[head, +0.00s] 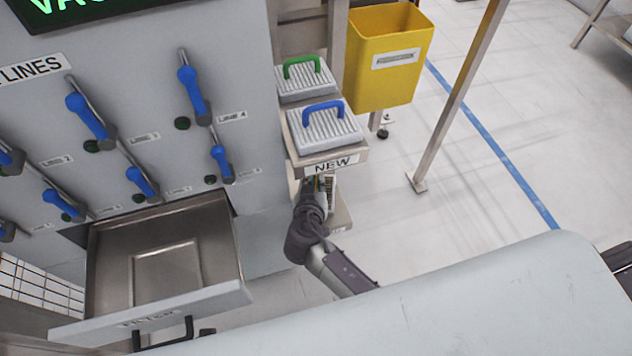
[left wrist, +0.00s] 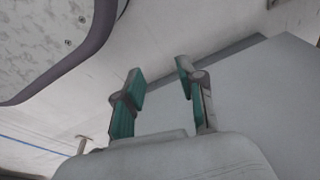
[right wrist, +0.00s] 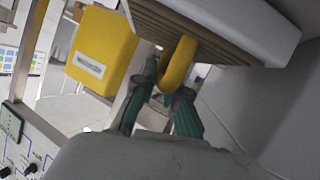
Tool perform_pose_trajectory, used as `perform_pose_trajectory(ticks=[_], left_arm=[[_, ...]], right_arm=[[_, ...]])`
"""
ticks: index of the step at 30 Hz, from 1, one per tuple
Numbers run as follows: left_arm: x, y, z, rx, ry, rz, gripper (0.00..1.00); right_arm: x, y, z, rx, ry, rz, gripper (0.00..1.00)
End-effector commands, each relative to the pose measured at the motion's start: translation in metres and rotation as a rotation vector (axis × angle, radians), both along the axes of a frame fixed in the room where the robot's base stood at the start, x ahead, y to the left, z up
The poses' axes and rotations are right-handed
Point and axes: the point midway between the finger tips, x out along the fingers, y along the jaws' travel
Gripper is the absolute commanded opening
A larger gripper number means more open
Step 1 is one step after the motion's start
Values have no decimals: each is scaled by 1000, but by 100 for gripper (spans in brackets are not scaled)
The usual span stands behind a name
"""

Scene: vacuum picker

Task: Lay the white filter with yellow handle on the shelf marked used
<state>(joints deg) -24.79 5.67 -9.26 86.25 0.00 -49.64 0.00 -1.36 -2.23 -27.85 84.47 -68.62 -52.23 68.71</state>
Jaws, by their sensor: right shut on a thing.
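The white filter (right wrist: 250,25) fills the top of the right wrist view, with its ribbed face toward my gripper. Its yellow handle (right wrist: 181,62) is between the fingers of my right gripper (right wrist: 163,92), which is shut on it. In the head view my right gripper (head: 318,187) is just below the shelf marked NEW, and only a small ribbed piece of the filter (head: 331,184) shows beside it. A lower shelf (head: 342,215) is partly visible beneath; its label cannot be read. My left gripper (left wrist: 160,92) is open and empty in the left wrist view.
The NEW shelf (head: 333,163) holds a blue-handled filter (head: 325,128); a green-handled filter (head: 305,78) lies behind it. The filter drawer (head: 160,312) stands open and empty at left. A yellow bin (head: 385,75) and a metal post (head: 462,90) stand right of the shelves.

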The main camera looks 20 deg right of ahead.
Motion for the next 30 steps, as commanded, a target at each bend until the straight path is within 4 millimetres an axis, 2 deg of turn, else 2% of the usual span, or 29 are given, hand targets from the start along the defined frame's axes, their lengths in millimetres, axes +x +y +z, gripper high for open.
perform_pose_trajectory(ticks=[4, 5, 9, 20, 23, 30], left_arm=[[-1, 0, 0, 0, 2, 0, 39], [-1, 0, 0, 0, 1, 0, 39], [0, 0, 0, 0, 1, 0, 39], [0, 0, 1, 1, -1, 0, 39], [1, 1, 1, 0, -4, 0, 39], [-10, 3, -11, 3, 11, -1, 39]], right_arm=[[0, 0, 0, 0, 1, 1, 0], [-1, 0, 0, 0, 1, 1, 13], [-1, 0, 0, 0, 1, 1, 37], [-4, 2, 1, 0, 2, 1, 37], [-14, 7, 5, 3, 4, 2, 37], [-57, 24, 24, 4, 4, 0, 37]])
